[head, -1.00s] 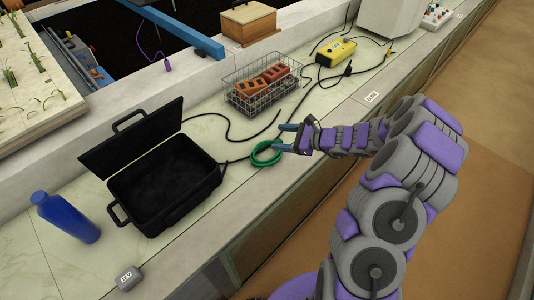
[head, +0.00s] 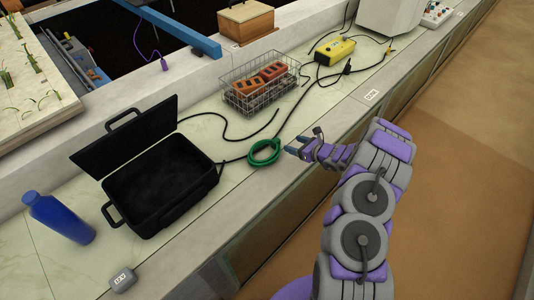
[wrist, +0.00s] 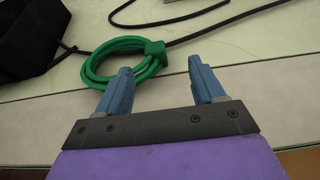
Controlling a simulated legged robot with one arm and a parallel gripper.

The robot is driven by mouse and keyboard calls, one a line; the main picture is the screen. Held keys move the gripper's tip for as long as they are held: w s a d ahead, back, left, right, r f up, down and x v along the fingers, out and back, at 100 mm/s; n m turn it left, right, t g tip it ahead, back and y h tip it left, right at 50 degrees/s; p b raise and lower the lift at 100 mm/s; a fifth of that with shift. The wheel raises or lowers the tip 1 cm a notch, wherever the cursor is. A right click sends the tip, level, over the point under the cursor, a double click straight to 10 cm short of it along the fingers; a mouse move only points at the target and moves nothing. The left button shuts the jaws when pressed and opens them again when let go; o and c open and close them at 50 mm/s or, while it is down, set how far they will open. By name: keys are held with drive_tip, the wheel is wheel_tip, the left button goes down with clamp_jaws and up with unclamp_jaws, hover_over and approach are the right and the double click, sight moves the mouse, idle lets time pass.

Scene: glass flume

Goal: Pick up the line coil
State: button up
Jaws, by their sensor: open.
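The line coil is a green looped coil (head: 264,153) lying on the pale counter, right of the open black case. It also shows in the wrist view (wrist: 122,60), with a green block-like part at its right side. My gripper (head: 296,147) is open and empty, just right of the coil and near the counter's front edge in the head view. In the wrist view its two blue fingers (wrist: 160,80) point toward the coil. The left finger overlaps the coil's lower edge in the picture; I cannot tell whether it touches.
The open black case (head: 160,185) stands left of the coil, with a blue bottle (head: 60,218) beyond it. A black cable passes by the coil. A wire basket (head: 262,98) with orange blocks and a yellow device (head: 334,50) are farther back. A small grey tag box (head: 122,279) sits front left.

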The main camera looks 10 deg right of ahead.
sight(276, 140)
drive_tip(key=x, duration=0.2)
drive_tip(key=shift+w+a+f, duration=0.15)
drive_tip(key=shift+a+f, duration=0.05)
drive_tip(key=shift+a, duration=0.1)
drive_tip(key=shift+w+a+f, duration=0.1)
drive_tip(key=shift+w+a, duration=0.2)
drive_tip(key=shift+a, duration=0.25)
drive_tip(key=b+x, duration=0.1)
drive_tip(key=x, duration=0.1)
drive_tip(key=b+x, duration=0.1)
drive_tip(key=shift+w+a+f, duration=0.15)
drive_tip(key=shift+w+f, duration=0.05)
drive_tip(key=shift+f, duration=0.3)
drive_tip(key=shift+w+a, duration=0.3)
drive_tip(key=shift+w, duration=0.05)
drive_tip(key=shift+c, duration=0.5)
drive_tip(key=c, duration=1.1)
